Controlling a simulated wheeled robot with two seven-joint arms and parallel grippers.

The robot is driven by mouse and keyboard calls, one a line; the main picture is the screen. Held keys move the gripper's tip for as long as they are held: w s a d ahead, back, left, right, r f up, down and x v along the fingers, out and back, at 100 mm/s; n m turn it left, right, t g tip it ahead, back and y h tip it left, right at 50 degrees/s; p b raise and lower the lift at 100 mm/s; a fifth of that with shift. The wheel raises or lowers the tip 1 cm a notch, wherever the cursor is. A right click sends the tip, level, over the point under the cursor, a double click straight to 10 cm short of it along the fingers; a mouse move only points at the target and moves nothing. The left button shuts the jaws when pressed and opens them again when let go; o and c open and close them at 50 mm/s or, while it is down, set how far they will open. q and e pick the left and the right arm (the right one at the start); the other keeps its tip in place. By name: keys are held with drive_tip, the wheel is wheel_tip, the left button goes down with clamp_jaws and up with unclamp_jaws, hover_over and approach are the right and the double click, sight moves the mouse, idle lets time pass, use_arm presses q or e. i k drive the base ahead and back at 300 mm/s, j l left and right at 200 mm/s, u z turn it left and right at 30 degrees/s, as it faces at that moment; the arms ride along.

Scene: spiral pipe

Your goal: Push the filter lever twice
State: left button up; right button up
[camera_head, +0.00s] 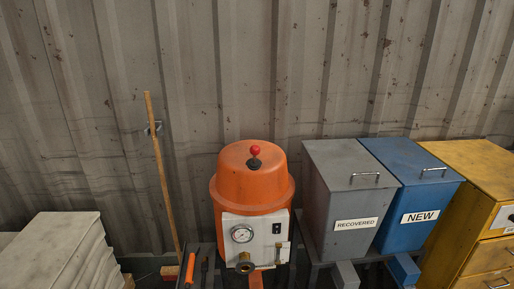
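An orange drum-shaped filter unit (240,192) with a domed lid stands in the middle of the view. On top of its lid is a short lever with a round red knob (255,150) on a dark base. The lever looks about upright. A pale front panel carries a round gauge (242,233) and a small brass-coloured valve (245,266) low down. Neither of my grippers is in view, and nothing touches the lever.
A grey bin (330,190) marked RECOVERED and a blue bin (408,185) marked NEW stand to the right, then a yellow cabinet (470,165). A wooden pole (158,165) leans at the corrugated wall. A grey stack (65,250) sits lower left. An orange-handled tool (190,268) lies left of the filter.

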sight(255, 150)
drive_tip(key=i+l, duration=0.15)
drive_tip(key=l, duration=0.2)
drive_tip(key=i+l, duration=0.15)
drive_tip(key=l, duration=0.2)
drive_tip(key=i+l, duration=0.15)
drive_tip(key=l, duration=0.2)
drive_tip(key=i+l, duration=0.15)
drive_tip(key=l, duration=0.2)
drive_tip(key=u, duration=0.05)
